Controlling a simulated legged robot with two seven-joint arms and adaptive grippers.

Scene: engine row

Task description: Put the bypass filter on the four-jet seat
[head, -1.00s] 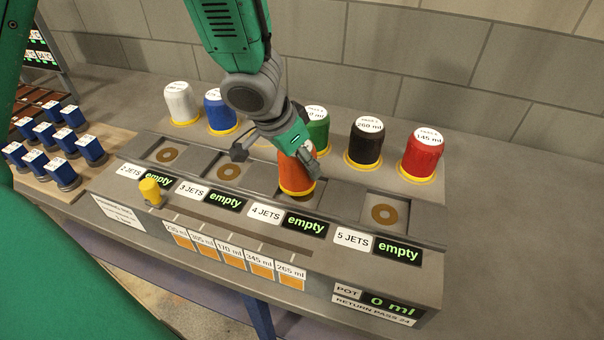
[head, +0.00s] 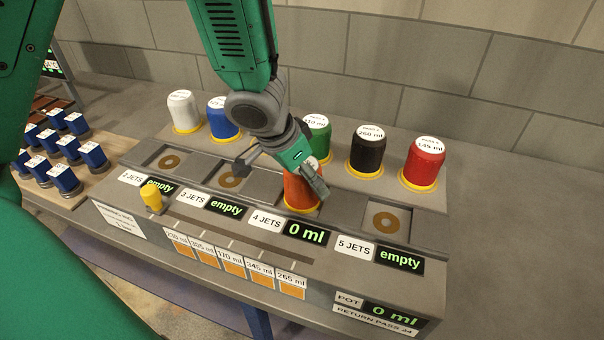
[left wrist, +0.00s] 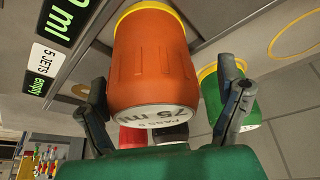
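An orange filter (head: 301,191) stands upright on the seat labelled "4 JETS", whose display (head: 306,232) reads "0 ml". In the left wrist view the orange filter (left wrist: 153,60) shows a yellow collar and a white cap reading "75 ml"; the rest of its label is only partly legible. My left gripper (head: 279,180) is open around its upper part. In the left wrist view my left gripper's fingers (left wrist: 165,100) stand either side of the filter, with a clear gap on the right. The seat itself is hidden under the filter. My right gripper is not in view.
White (head: 184,111), blue (head: 223,118), green (head: 317,137), black (head: 366,150) and red (head: 423,162) filters stand in the back row. The 5 JETS seat (head: 386,223) is bare. A yellow knob (head: 151,195) rises at front left. Blue blocks (head: 64,178) stand on the left.

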